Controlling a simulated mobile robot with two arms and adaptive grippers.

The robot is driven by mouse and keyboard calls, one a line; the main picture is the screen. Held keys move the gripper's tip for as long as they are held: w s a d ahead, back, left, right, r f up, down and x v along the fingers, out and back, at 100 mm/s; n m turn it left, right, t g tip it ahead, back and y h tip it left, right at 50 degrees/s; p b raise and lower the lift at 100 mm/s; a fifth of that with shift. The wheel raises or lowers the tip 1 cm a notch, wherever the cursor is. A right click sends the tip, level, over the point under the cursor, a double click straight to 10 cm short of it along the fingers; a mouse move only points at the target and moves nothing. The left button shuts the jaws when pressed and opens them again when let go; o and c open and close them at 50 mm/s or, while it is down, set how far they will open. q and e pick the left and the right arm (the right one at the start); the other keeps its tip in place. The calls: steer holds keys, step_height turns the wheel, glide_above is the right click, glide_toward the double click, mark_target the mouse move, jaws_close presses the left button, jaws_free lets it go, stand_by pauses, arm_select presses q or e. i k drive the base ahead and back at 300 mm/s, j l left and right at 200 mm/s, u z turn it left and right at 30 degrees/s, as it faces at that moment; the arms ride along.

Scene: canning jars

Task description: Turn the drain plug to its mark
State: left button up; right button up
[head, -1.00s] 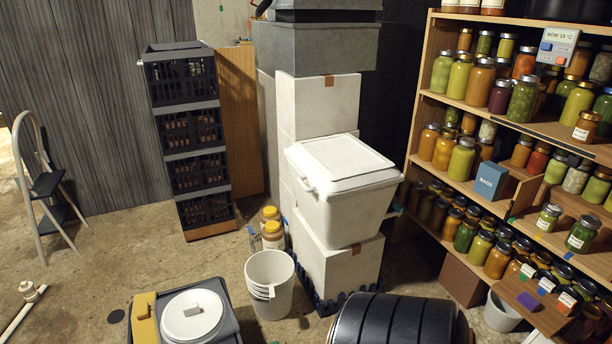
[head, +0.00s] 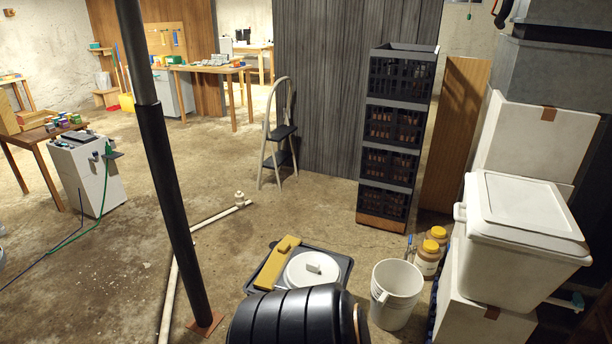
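Neither gripper shows in the head view. I cannot pick out the drain plug or its mark with certainty. A white pipe (head: 215,217) lies on the floor with an upright white fitting (head: 239,198) at its far end; any mark on it is too small to see. A white lidded tub (head: 520,225) stands on white boxes at the right. A small white and teal part (head: 571,301) shows low beside it, partly cut off and unclear.
A black post (head: 172,190) stands at left. A black ribbed barrel-like body (head: 285,318), a dark tray (head: 342,262) with a white round lid (head: 298,273), and a white bucket (head: 398,290) fill the near floor. Black crates (head: 398,130) stand behind. Mid-left floor is mostly clear.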

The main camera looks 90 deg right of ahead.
mark_target(578, 301)
steer(key=k+l+u, duration=0.25)
steer(key=u, duration=0.15)
steer(key=k+u, duration=0.75)
steer(key=k+j+u, duration=0.15)
steer(key=k+u, duration=0.2)
steer(key=k, duration=0.15)
steer(key=k+l+z, duration=0.15)
steer(key=k, duration=0.2)
steer(key=k+l+z, duration=0.15)
steer(key=k, duration=0.2)
steer(key=k+z, duration=0.1)
steer(key=z, duration=0.4)
steer(key=k+z, duration=0.1)
steer(key=z, duration=0.35)
steer(key=l+z, duration=0.1)
steer(key=z, duration=0.4)
steer(key=k+l, duration=0.05)
